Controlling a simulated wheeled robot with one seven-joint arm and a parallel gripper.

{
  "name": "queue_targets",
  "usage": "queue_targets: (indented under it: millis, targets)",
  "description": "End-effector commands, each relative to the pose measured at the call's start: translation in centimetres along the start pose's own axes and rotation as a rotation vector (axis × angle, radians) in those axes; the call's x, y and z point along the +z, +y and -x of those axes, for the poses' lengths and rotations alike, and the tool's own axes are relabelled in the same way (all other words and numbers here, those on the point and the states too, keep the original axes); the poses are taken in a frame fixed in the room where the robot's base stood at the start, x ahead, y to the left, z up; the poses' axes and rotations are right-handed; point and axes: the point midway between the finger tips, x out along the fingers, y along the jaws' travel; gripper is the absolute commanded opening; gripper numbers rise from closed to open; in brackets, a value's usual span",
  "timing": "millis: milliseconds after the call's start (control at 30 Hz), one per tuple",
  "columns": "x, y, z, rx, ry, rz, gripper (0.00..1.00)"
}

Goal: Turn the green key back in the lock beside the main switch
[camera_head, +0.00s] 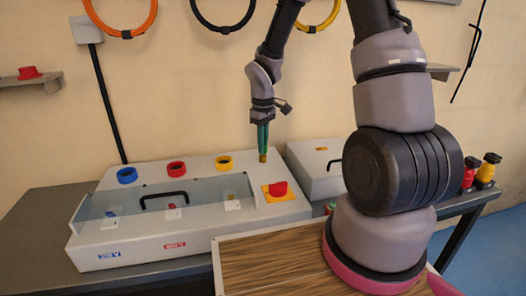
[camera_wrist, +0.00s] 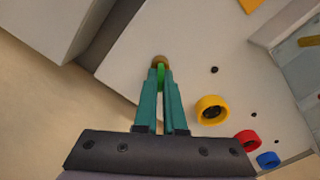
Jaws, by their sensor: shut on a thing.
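My gripper (camera_head: 263,148) points down at the back right corner of the grey machine box (camera_head: 188,235). Its teal fingers are shut on the green key, and in the wrist view the gripper (camera_wrist: 160,82) shows the green key (camera_wrist: 161,74) between the fingertips. The brass lock (camera_head: 263,158) is right below the fingertips, and it also shows in the wrist view (camera_wrist: 159,60). The key seems to be in the lock; its lower end is hidden. The main switch, a red knob (camera_head: 278,188) on a yellow plate, is in front of the lock.
Blue (camera_head: 127,175), red (camera_head: 176,168) and yellow (camera_head: 223,162) rings line the box top, left of the lock. A clear cover with a black handle (camera_head: 163,199) lies in front of them. A smaller grey box (camera_head: 314,178) stands close on the right.

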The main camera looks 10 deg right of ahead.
Motion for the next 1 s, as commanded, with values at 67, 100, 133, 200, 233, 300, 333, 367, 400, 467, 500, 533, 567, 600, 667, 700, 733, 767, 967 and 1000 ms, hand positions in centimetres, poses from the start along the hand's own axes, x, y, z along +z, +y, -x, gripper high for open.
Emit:
queue_targets:
  millis: [67,100,133,200,233,300,333,367,400,467,500,533,567,600,667,700,733,767,967,1000]
  targets:
    - [0.0,0.07,0.02,-0.001,0.001,0.127,0.0]
    - [-0.02,0.04,0.03,-0.001,0.001,0.192,0.0]
    - [-0.01,0.05,0.03,-0.001,0.001,0.232,0.0]
    - [-0.02,0.04,0.04,0.0,0.001,0.308,0.0]
    - [-0.02,0.03,0.04,0.0,0.001,0.33,0.0]
    - [-0.03,0.01,0.04,0.0,0.001,0.357,0.0]
    - [-0.03,0.01,0.04,0.0,0.001,0.36,0.0]
    - [-0.04,0.0,0.04,0.0,0.001,0.36,0.0]
    - [-0.04,0.0,0.04,0.0,0.001,0.359,0.0]
    - [-0.04,0.0,0.04,0.001,0.001,0.359,0.0]
    - [-0.04,0.0,0.04,0.001,0.001,0.358,0.0]
    - [-0.04,0.0,0.04,0.0,0.001,0.359,0.0]
    - [-0.04,0.01,0.04,0.0,0.001,0.364,0.0]
    - [-0.04,0.01,0.04,0.0,0.001,0.383,0.0]
    - [-0.02,0.04,0.03,0.0,0.001,0.448,0.0]
    - [-0.02,0.06,0.02,0.0,0.001,0.509,0.0]
    - [-0.02,0.05,0.02,0.0,0.002,0.56,0.0]
    - [-0.02,0.04,0.01,0.0,0.002,0.612,0.0]
    - [-0.02,0.04,0.01,0.0,0.001,0.839,0.0]
    - [-0.03,0.02,0.01,0.0,0.001,0.854,0.0]
